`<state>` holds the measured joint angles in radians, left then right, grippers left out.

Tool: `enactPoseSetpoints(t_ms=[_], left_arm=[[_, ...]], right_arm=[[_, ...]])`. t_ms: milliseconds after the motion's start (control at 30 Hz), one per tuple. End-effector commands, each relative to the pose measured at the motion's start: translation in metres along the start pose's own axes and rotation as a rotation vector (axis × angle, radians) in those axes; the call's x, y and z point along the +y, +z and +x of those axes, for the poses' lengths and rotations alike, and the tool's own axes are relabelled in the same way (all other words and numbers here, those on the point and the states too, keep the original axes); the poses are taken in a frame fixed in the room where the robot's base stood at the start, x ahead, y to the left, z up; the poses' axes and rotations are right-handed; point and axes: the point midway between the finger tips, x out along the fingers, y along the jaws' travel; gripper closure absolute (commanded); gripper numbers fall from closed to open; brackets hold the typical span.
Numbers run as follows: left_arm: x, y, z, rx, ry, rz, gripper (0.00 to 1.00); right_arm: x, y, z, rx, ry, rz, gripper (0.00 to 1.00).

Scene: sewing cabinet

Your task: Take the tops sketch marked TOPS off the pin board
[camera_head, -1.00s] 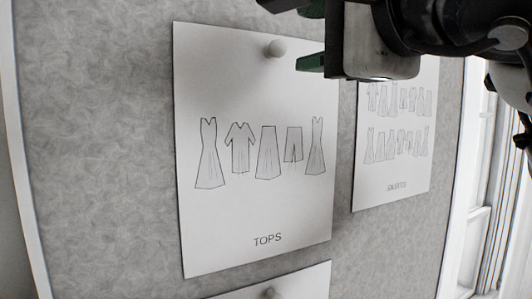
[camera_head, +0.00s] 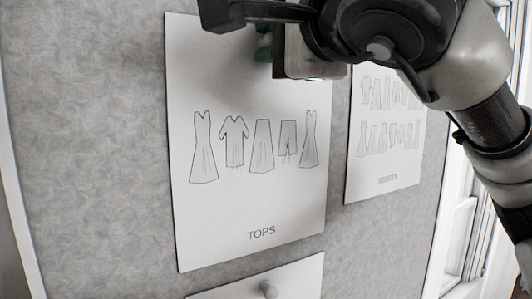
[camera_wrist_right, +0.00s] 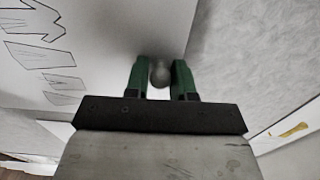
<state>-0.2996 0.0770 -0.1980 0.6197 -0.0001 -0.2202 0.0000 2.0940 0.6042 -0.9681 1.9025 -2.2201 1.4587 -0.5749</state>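The white sheet marked TOPS (camera_head: 245,205), with a row of garment drawings, lies flat on the grey pin board (camera_head: 90,130). Its pin (camera_wrist_right: 160,74) has a round pale head and shows in the right wrist view, but my arm hides it in the head view. My right gripper (camera_head: 264,50) is at the sheet's top. In the right wrist view its green fingers (camera_wrist_right: 160,80) are apart, one on each side of the pin head, with narrow gaps. I cannot tell how deep the pin sits between them. My left gripper is not in view.
A second sketch sheet (camera_head: 385,165) hangs to the right, partly behind my right arm. A white window frame (camera_head: 462,235) stands beyond the board's right edge. Bare board lies left of the TOPS sheet.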

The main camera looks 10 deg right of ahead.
Motion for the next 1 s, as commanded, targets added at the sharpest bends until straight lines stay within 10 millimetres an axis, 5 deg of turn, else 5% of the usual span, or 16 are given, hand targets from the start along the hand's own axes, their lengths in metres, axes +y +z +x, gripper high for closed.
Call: enactPoseSetpoints(t_ms=[133, 1000], left_arm=[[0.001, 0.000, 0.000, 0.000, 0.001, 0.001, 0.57], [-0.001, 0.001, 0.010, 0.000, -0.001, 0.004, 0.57]], right_arm=[[0.000, 0.000, 0.000, 0.000, 0.000, 0.000, 0.96], [0.001, 0.000, -0.018, -0.001, -0.001, 0.000, 0.97]])
